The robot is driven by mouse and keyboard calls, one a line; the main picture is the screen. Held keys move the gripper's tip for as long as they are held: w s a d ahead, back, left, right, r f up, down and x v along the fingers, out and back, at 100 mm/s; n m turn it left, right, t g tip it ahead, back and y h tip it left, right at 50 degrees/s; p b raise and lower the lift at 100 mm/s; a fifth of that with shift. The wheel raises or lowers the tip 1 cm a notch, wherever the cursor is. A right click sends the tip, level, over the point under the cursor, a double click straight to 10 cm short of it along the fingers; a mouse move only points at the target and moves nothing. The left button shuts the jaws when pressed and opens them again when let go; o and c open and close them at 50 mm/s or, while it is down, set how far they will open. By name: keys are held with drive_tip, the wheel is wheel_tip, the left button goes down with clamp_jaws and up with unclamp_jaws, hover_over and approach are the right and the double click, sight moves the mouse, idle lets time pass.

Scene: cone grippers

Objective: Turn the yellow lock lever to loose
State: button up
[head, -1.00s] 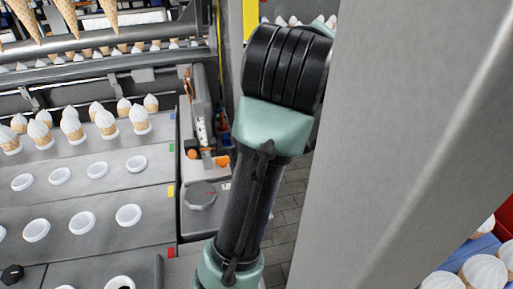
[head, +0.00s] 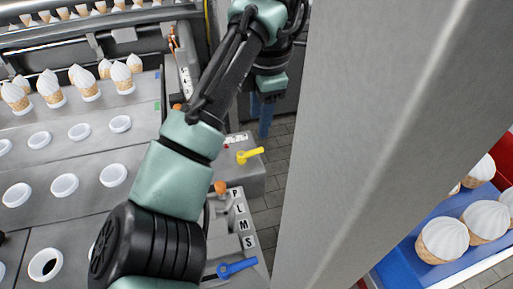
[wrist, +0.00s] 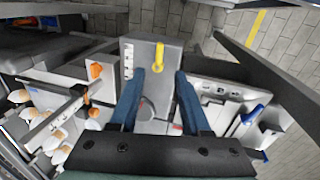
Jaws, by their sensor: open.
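The yellow lock lever (head: 250,155) sits on top of a grey box at the end of the machine, beside a small label plate. In the head view its handle points right. In the wrist view the lever (wrist: 158,58) lies ahead of the fingertips, near the middle. My gripper (wrist: 160,74) is open and empty, with its two blue fingers to either side of the lever's line in that view. In the head view my gripper (head: 265,133) hangs just beyond the lever, fingers down. I cannot tell its exact height above the box. The label's words are too small to read.
A blue lever (head: 238,267) sits near a P, L, M, S scale (head: 242,218). An orange knob (head: 220,187) stands close to the yellow lever. A large grey post (head: 370,130) rises on the right. Cones (head: 85,83) stand in the holder rows on the left.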

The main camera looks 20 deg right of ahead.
sight(256, 150)
drive_tip(key=f, duration=0.3)
drive_tip(key=w+f, duration=0.1)
drive_tip(key=f, duration=0.2)
drive_tip(key=w+f, duration=0.1)
drive_tip(key=f, duration=0.3)
drive_tip(key=shift+b, duration=0.4)
clamp_jaws()
